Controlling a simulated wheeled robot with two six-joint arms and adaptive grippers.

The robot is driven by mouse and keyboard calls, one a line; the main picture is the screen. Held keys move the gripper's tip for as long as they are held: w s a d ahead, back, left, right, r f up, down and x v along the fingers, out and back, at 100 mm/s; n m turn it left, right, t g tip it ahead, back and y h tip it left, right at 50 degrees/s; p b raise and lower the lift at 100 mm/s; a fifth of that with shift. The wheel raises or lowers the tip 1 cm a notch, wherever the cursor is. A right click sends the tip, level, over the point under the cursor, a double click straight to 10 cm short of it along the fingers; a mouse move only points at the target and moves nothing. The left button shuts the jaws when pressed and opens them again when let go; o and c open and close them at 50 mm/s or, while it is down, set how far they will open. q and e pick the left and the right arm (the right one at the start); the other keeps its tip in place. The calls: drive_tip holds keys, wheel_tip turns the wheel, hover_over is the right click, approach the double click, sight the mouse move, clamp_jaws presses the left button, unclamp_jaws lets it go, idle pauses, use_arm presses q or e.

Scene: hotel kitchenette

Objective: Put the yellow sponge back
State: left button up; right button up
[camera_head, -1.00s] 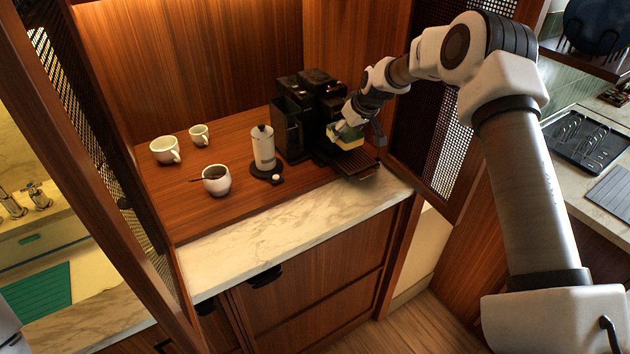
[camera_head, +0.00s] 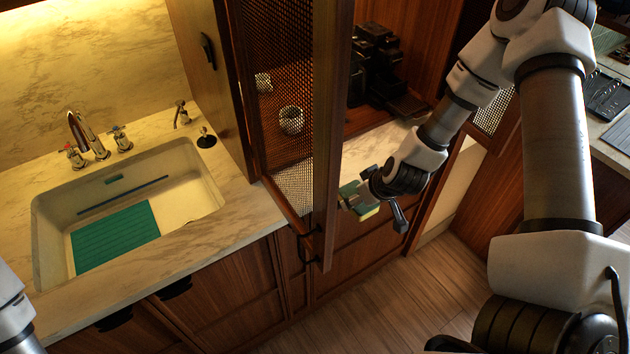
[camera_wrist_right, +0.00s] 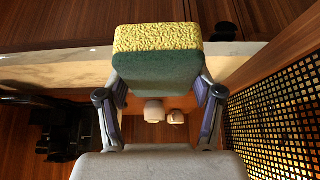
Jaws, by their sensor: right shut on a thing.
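The yellow sponge (camera_head: 368,212) has a dark green side. My right gripper (camera_head: 357,198) is shut on it and holds it in the air beside the open mesh cabinet door, in front of the lower cabinets. In the right wrist view the sponge (camera_wrist_right: 157,38) sits between the two fingers (camera_wrist_right: 158,98), yellow face up and green side toward the wrist. My left gripper is out of view; only a bit of my left arm shows at the left edge of the head view.
The mesh door (camera_head: 326,130) stands open between the sponge and the sink (camera_head: 50,203). A green mat (camera_head: 115,237) lies in the sink; a small green piece (camera_head: 114,179) and a dark bar (camera_head: 123,196) are on its back wall. Taps (camera_head: 88,140) stand behind it. Black coffee machines (camera_head: 375,65) and cups (camera_head: 291,120) are in the cabinet.

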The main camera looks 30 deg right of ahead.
drive_tip(key=shift+a, duration=0.3)
drive_tip(key=w+d+f, duration=0.1)
drive_tip(key=w, duration=0.3)
drive_tip(key=w+d+b, duration=0.1)
drive_tip(key=w, duration=0.4)
drive_tip(key=w+d+f+b, duration=0.1)
drive_tip(key=w, duration=0.3)
drive_tip(key=shift+w+d+f, duration=0.3)
drive_tip(key=shift+w, duration=0.1)
drive_tip(key=shift+w+r+b, duration=0.2)
drive_tip(key=shift+w+b, duration=0.1)
drive_tip(key=shift+b, duration=0.15)
drive_tip(key=shift+w+d+f+b, duration=0.15)
drive_tip(key=shift+w+b, duration=0.3)
drive_tip(key=shift+b, duration=0.25)
wheel_tip(320, 180, down, 2)
drive_tip(key=shift+s+d+f, duration=0.1)
drive_tip(key=shift+d+f, duration=0.05)
drive_tip(key=shift+f, duration=0.3)
